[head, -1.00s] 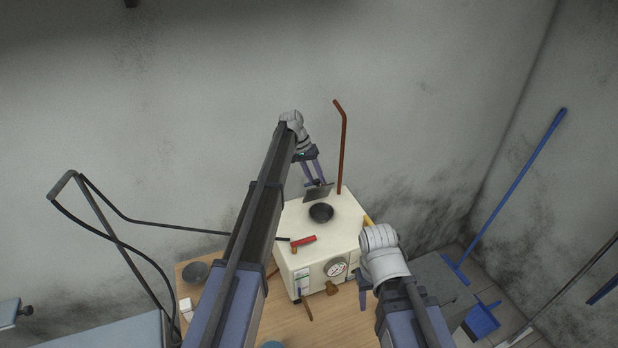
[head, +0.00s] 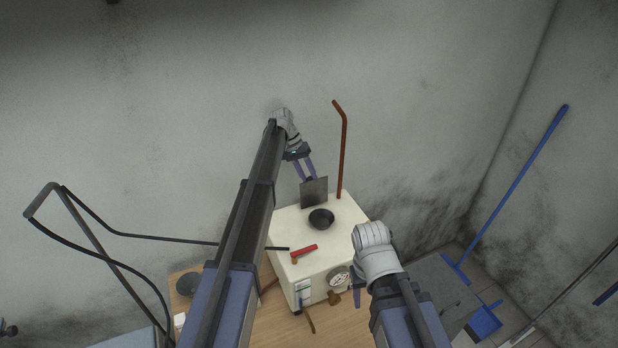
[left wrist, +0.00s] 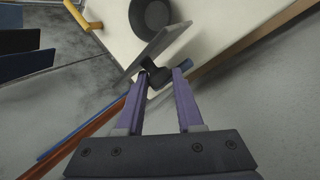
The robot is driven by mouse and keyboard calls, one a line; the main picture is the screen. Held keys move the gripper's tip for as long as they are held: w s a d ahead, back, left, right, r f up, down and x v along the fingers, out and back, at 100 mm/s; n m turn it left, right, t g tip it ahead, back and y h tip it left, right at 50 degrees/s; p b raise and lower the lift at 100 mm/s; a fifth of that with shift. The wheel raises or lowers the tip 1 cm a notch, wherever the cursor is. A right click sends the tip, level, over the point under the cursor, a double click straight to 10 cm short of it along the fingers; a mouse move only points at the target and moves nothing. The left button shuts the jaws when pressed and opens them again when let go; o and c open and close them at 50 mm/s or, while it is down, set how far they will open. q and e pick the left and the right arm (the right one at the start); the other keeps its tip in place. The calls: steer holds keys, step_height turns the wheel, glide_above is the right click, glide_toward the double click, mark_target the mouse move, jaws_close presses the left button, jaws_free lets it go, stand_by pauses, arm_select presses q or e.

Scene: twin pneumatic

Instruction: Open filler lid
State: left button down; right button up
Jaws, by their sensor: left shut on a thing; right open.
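The filler lid (head: 314,191) is a grey square plate standing about upright behind the round dark filler opening (head: 321,219) on top of the white machine (head: 340,243). My left gripper (head: 308,176) is shut on the lid's dark knob at its back. In the left wrist view the fingers (left wrist: 160,78) close on the small dark knob (left wrist: 160,77), with the lid plate (left wrist: 156,49) seen nearly edge-on and the dark bowl-like opening (left wrist: 151,17) beyond it. My right gripper (head: 357,291) is at the machine's right front side, open, and partly hidden by its own wrist.
A red-handled lever (head: 303,251) lies on the machine's top, with a gauge (head: 338,279) on its front. A brown pipe (head: 343,150) rises behind the machine. A wooden table (head: 345,325) is below. A blue-handled broom (head: 512,195) leans at the right wall.

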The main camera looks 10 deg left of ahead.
arm_select(q)
steer(key=shift+s+a, duration=0.2)
steer(key=c, duration=1)
jaws_free()
steer(key=o, duration=0.4)
steer(key=shift+o, duration=0.3)
steer(key=shift+w+r, duration=0.1)
steer(key=shift+r, duration=0.05)
steer(key=s+p+v, duration=0.1)
steer(key=p+v, duration=0.5)
steer(key=v, duration=0.1)
steer(key=shift+w+p, duration=0.4)
steer(key=shift+w, duration=0.1)
steer(key=shift+a, duration=0.15)
